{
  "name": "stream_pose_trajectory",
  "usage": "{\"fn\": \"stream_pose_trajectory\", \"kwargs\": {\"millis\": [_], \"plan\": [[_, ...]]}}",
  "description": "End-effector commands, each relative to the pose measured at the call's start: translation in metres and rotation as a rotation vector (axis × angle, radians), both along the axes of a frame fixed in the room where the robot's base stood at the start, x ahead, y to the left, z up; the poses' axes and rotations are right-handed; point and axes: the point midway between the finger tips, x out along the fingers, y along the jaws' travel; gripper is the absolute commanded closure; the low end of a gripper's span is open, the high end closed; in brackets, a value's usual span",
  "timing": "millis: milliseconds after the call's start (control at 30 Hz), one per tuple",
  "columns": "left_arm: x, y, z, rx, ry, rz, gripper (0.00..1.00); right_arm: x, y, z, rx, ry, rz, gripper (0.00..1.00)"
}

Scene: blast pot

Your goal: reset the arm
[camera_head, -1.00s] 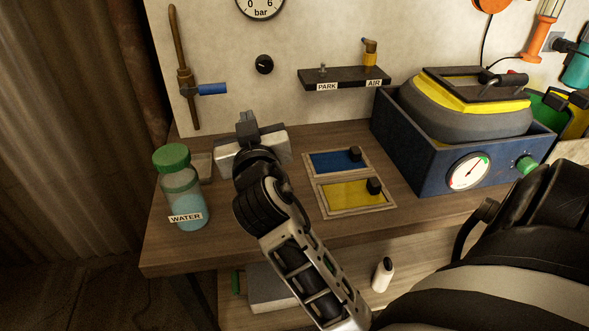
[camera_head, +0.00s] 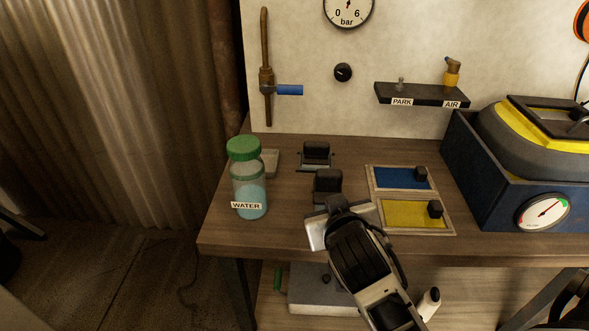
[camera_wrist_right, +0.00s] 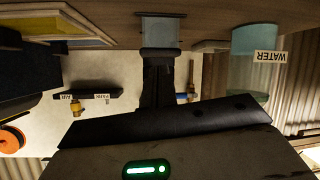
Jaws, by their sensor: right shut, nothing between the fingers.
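My right arm comes in from the lower right of the head view. Its gripper (camera_head: 328,180) is shut and empty over the wooden bench, near the front edge. In the right wrist view, which is upside down, the dark shut fingers (camera_wrist_right: 158,75) point at a small pale block. A small block with a dark top (camera_head: 317,151) stands on the bench just beyond the fingertips in the head view; I cannot tell whether they touch. My left gripper is not seen.
A green-capped water jar (camera_head: 248,185) stands left of my gripper. Blue (camera_head: 398,177) and yellow (camera_head: 405,213) framed panels lie to the right, beside the dark blue case (camera_head: 482,185). A PARK/AIR shelf (camera_head: 420,95) and a blue-handled valve (camera_head: 288,90) are on the wall.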

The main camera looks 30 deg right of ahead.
Motion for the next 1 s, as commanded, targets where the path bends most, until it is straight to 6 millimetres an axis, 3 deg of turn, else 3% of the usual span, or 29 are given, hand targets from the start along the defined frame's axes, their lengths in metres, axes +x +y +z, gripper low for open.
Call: {"fn": "stream_pose_trajectory", "kwargs": {"millis": [167, 267, 500, 867, 1000], "plan": [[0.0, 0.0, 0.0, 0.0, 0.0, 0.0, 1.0, -0.002, 0.001, -0.002, 0.003, 0.01, 0.003, 1.0], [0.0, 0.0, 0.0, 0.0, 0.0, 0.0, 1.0, -0.015, 0.005, -0.017, 0.024, 0.079, 0.025, 1.0], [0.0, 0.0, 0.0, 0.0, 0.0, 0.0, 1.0, -0.079, 0.033, -0.072, 0.117, 0.393, 0.162, 1.0], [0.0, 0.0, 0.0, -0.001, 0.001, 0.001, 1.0, -0.174, 0.072, -0.11, 0.231, 0.762, 0.393, 1.0], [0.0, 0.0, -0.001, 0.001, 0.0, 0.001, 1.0, -0.157, 0.079, -0.126, 0.229, 0.68, 0.421, 1.0]]}}
